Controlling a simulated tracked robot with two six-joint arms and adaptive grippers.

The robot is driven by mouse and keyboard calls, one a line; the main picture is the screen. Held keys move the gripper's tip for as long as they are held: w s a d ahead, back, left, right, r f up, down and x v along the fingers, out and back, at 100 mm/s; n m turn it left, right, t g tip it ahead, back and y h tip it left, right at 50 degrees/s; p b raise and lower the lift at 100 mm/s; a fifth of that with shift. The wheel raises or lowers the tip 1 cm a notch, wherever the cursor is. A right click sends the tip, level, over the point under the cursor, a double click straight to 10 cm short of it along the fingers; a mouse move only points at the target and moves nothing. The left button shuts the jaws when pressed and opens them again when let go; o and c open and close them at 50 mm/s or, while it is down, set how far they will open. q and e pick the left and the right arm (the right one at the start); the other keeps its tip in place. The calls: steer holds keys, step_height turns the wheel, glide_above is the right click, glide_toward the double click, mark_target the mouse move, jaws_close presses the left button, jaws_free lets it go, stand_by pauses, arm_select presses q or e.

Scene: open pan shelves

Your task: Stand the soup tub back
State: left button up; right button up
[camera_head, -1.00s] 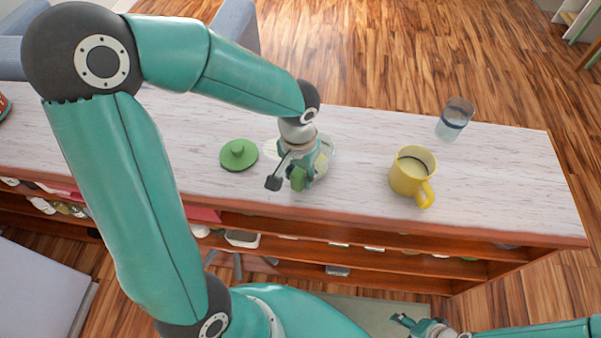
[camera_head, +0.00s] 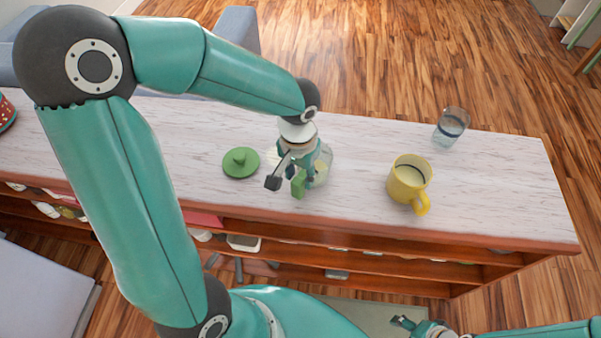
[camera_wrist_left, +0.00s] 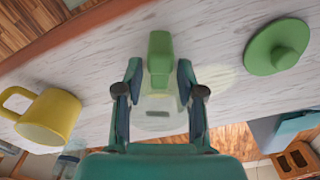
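A clear tub with a green part, which I take to be the soup tub, is on the pale counter (camera_head: 500,190). Its clear side (camera_head: 326,163) shows right of my left gripper (camera_head: 298,176), which covers much of it. In the left wrist view the green part (camera_wrist_left: 160,52) lies between the tips of my left gripper (camera_wrist_left: 160,72), with narrow gaps beside it. The clear body (camera_wrist_left: 162,118) is nearer the palm; I cannot tell its tilt. A green knobbed lid (camera_head: 240,163) lies left of the gripper. My right gripper (camera_head: 420,326) is low, its opening unclear.
A yellow mug (camera_head: 407,181) stands right of the tub, and a clear glass (camera_head: 451,125) farther back right. A pale yellow patch (camera_wrist_left: 222,76) lies on the counter beside the lid. A red dotted item is at far left. Open shelves lie below the front edge.

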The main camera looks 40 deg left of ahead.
arm_select(q)
steer(key=shift+r+p, duration=1.2)
steer(key=shift+r, duration=0.5)
arm_select(e)
steer(key=shift+r, duration=1.3)
